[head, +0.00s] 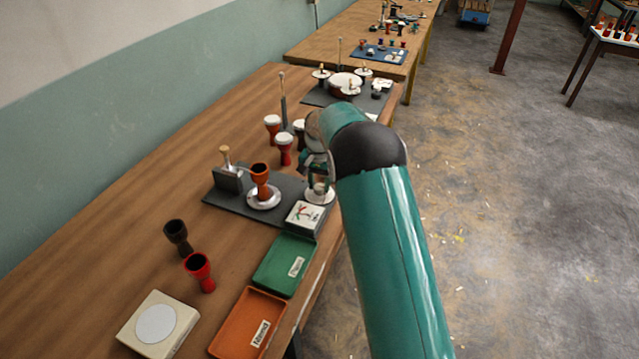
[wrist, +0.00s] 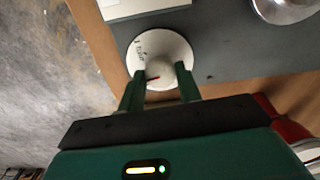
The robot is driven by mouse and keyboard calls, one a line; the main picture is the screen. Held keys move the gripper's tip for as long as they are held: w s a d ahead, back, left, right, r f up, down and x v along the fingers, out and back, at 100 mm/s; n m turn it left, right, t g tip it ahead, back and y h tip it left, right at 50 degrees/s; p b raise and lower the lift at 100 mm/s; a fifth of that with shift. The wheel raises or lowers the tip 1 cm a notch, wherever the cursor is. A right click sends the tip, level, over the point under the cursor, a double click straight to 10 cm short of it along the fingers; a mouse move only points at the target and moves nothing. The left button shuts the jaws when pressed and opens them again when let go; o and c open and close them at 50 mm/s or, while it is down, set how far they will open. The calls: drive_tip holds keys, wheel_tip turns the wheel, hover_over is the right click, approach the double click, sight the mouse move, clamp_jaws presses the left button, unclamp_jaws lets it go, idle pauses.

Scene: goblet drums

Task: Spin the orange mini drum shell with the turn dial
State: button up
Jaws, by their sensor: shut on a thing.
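The orange mini drum shell (head: 261,182) stands upright on a round silver turntable (head: 264,201) on a dark grey base (head: 228,199). The turn dial (head: 319,195) is a white disc with a raised knob, at the right end of that base. My gripper (wrist: 158,82) is shut on the knob, one finger on each side. In the head view, my arm partly hides my gripper, just above the dial. The turntable's edge (wrist: 284,8) shows at the wrist view's top right.
A green tray (head: 285,264) and an orange tray (head: 248,322) lie nearer. A black shell (head: 178,237) and a red shell (head: 200,271) stand left. White-topped drums (head: 284,147) stand behind.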

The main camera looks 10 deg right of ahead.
sight(319, 186)
drive_tip(key=m, duration=0.5)
drive_tip(key=shift+r+m, duration=0.1)
drive_tip(key=shift+m, duration=0.2)
drive_tip(key=m, duration=0.5)
drive_tip(key=shift+m, duration=0.4)
drive_tip(key=o, duration=1)
drive_tip(key=shift+r, duration=0.1)
wheel_tip(319, 186, up, 14)
drive_tip(key=shift+f, duration=0.2)
